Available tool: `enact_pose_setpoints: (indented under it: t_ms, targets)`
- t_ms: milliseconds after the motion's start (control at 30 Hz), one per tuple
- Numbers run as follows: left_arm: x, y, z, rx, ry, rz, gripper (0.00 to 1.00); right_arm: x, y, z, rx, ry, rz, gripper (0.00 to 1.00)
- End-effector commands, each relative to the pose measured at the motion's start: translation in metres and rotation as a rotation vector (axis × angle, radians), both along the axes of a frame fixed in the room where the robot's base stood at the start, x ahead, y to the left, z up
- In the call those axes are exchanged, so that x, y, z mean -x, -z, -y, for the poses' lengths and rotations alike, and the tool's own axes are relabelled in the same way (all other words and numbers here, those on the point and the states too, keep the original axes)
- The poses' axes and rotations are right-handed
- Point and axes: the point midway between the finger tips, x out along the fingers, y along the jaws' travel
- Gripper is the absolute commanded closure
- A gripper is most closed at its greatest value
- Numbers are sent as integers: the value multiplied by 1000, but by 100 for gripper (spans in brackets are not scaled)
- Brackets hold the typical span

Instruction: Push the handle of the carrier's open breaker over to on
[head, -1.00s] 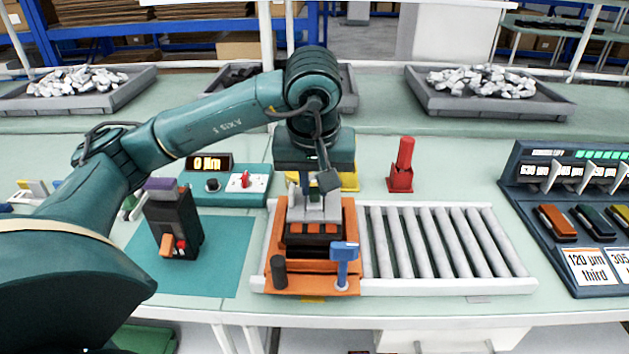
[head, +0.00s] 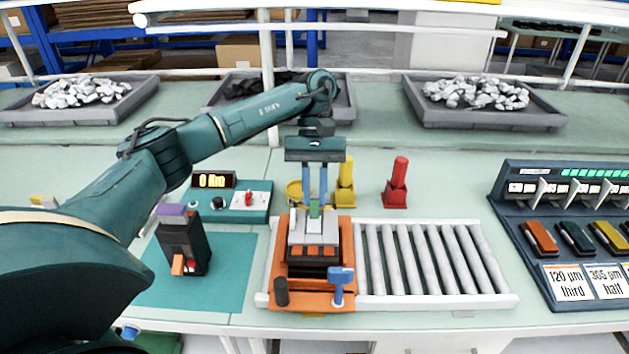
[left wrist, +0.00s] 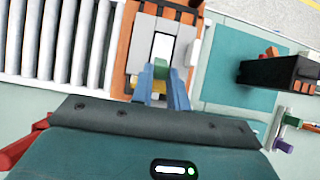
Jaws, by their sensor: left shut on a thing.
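The orange carrier (head: 347,262) stands at the left end of the roller track. The breaker (head: 314,232) in it has a pale grey top and a dark body with orange parts at its front. My left gripper (head: 315,204) points down over the breaker's back part, its blue fingers shut on a small green piece (head: 315,209). In the left wrist view the green piece (left wrist: 160,72) sits between the fingertips, over the carrier (left wrist: 122,52). I cannot tell whether it is part of the breaker. The breaker's handle position is unclear. My right gripper is not in view.
A blue lever (head: 341,277) and a black knob (head: 281,291) stand at the carrier's front. A black device (head: 182,245) with an orange lever stands on the teal mat (head: 232,272). Yellow (head: 345,180) and red (head: 397,185) posts stand behind. The rollers (head: 430,262) are empty.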

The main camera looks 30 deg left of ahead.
Motion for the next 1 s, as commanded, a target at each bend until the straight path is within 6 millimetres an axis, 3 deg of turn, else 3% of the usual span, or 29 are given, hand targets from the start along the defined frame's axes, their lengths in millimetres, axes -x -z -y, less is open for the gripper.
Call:
enact_pose_setpoints:
  t_ms: [100, 867, 900, 1000]
  targets:
    - [-3, -3, -1, 27, -2, -44, 100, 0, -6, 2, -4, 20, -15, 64]
    - [-7, 5, -4, 68, 0, -112, 100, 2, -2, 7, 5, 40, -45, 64]
    - [-7, 5, -4, 68, 0, -112, 82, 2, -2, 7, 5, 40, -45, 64]
    - [-7, 5, -4, 68, 0, -112, 74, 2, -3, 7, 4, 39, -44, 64]
